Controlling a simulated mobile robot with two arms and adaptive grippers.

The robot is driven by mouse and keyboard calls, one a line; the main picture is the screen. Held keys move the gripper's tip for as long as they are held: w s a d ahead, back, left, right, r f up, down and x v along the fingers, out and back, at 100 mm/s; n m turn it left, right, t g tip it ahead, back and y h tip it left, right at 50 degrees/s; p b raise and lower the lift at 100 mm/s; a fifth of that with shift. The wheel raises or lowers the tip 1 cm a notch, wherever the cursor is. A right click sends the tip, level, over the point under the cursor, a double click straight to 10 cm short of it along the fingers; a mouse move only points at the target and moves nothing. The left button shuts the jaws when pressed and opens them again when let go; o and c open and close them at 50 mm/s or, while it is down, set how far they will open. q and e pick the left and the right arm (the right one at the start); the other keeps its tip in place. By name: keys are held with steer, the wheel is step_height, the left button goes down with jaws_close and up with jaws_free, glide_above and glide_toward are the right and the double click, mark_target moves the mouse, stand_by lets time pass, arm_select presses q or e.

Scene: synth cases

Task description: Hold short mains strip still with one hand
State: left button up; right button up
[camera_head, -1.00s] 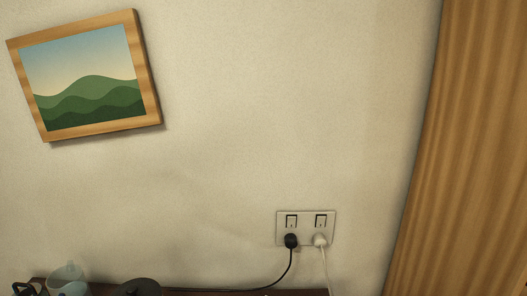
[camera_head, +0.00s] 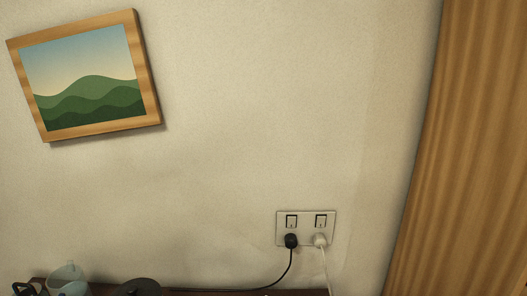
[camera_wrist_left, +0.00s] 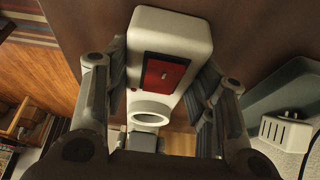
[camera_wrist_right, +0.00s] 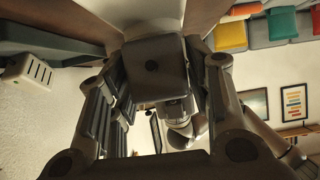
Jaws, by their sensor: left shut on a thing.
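In the left wrist view, my left gripper (camera_wrist_left: 160,85) is shut on a white block with a red switch panel (camera_wrist_left: 170,45) and a round ring at its near end. In the right wrist view, a dark grey boxy thing (camera_wrist_right: 155,65) with a round mark lies between the fingers of my right gripper (camera_wrist_right: 158,80). I cannot tell whether the fingers press on it. Neither gripper shows in the head view.
In the head view, a wall socket (camera_head: 306,222) holds a black plug (camera_head: 291,241) and a white plug (camera_head: 320,240). A glass jug (camera_head: 67,277) and a dark round thing (camera_head: 138,287) stand at the bottom left. A white slotted box (camera_wrist_left: 287,130) shows in the left wrist view.

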steer(key=o, duration=0.4)
steer(key=v, duration=0.7)
steer(key=shift+d, duration=0.1)
steer(key=shift+d+r, duration=0.1)
steer(key=shift+d, duration=0.05)
steer(key=shift+c, duration=0.9)
